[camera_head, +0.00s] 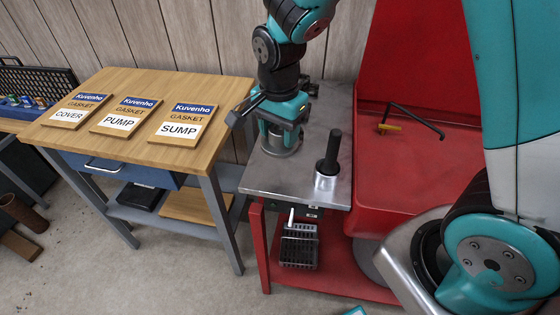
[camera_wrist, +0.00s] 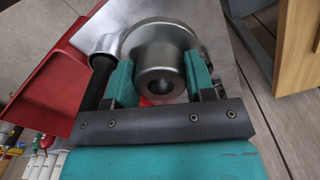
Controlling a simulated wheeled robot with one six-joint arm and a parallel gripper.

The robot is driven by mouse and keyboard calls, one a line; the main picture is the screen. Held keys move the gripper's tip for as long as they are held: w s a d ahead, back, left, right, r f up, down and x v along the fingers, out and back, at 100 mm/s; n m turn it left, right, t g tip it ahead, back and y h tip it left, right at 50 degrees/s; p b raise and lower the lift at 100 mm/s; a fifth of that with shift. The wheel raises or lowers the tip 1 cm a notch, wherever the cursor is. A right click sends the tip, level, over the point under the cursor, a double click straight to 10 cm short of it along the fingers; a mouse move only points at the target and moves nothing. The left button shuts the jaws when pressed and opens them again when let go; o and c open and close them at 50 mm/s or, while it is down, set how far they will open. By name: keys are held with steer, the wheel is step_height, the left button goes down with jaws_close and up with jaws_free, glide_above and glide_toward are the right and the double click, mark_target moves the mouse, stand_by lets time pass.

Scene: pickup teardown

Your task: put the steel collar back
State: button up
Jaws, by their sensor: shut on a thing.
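The steel collar (camera_wrist: 163,43) is a round flange with a narrower bored hub, and sits between the two teal fingers of my gripper (camera_wrist: 160,72) in the wrist view. My gripper is shut on it. In the head view my gripper (camera_head: 285,117) is over the back part of a steel-topped bench (camera_head: 312,192), with the collar (camera_head: 282,147) below its fingers. I cannot tell whether the collar touches the bench top. A black upright handle (camera_head: 332,147) in a bright steel base (camera_head: 326,182) stands nearer the bench's front right corner.
A wooden table (camera_head: 90,140) at left carries three gasket boards: cover (camera_head: 76,110), pump (camera_head: 125,116) and sump (camera_head: 181,124). A red tray (camera_head: 400,185) right of the bench holds a bent black rod (camera_head: 416,117). The bench's front left is clear.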

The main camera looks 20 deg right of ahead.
mark_target(279, 174)
step_height(279, 174, down, 10)
steer(key=shift+r+p, duration=0.25)
steer(key=shift+p, duration=0.05)
steer(key=shift+f, duration=0.15)
steer(key=o, duration=1.2)
step_height(279, 174, up, 12)
steer(key=shift+f+b, duration=0.1)
steer(key=shift+b, duration=0.6)
steer(key=s+a+r+n+y, duration=0.1)
steer(key=s+r+n, duration=0.2)
steer(key=s+n, duration=0.3)
steer(key=s+a+r+n+y, duration=0.1)
steer(key=s+a+r+n, duration=0.1)
steer(key=s+r+n, duration=0.2)
steer(key=s+a+r+n+y, duration=0.1)
steer(key=s+r+n+y, duration=0.1)
steer(key=s+n, duration=0.6)
steer(key=shift+s+a+r+n, duration=0.15)
steer(key=shift+r+n, duration=0.1)
steer(key=shift+r, duration=0.2)
steer(key=shift+s+a+r+n, duration=0.15)
steer(key=shift+r+n, duration=0.1)
steer(key=shift+r, duration=0.15)
